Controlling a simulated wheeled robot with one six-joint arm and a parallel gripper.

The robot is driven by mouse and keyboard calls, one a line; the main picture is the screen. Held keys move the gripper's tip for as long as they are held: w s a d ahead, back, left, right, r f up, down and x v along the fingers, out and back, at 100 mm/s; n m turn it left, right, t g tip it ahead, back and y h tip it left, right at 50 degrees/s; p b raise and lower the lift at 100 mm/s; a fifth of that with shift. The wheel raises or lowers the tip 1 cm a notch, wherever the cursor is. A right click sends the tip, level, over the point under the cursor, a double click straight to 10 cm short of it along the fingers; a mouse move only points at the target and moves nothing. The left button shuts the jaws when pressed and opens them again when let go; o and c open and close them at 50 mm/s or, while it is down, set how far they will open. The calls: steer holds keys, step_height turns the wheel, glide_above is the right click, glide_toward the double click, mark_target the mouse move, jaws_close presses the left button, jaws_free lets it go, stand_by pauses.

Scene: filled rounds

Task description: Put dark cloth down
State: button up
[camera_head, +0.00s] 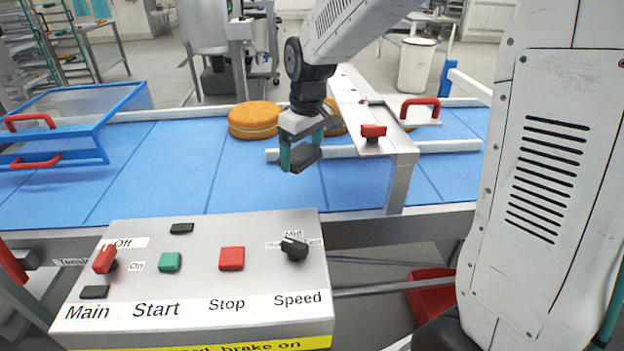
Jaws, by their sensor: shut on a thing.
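My gripper (301,149) hangs over the blue conveyor belt (180,170), in front of the filled rounds. Its teal fingers are shut on a small dark cloth (305,159), which shows as a dark grey folded block between the fingertips. The cloth appears to be above the belt; I cannot tell how far.
A filled round (254,118) lies on the belt left of my gripper; another is partly hidden behind it. A white rail (440,147) and metal bridge (372,110) stand close right. A control panel (190,285) is in front, a blue-framed guard (75,120) at left.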

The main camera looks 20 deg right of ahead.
glide_above(303, 193)
step_height(303, 193, down, 6)
steer(key=shift+s+r, duration=0.1)
steer(key=shift+r, duration=0.15)
steer(key=shift+f, duration=1.95)
steer(key=shift+f, duration=0.1)
steer(key=o, duration=1)
steer(key=shift+o, duration=0.2)
steer(key=r, duration=0.4)
steer(key=s+r, duration=0.1)
steer(key=r, duration=0.7)
steer(key=shift+s+d, duration=0.2)
steer(key=shift+d, duration=0.2)
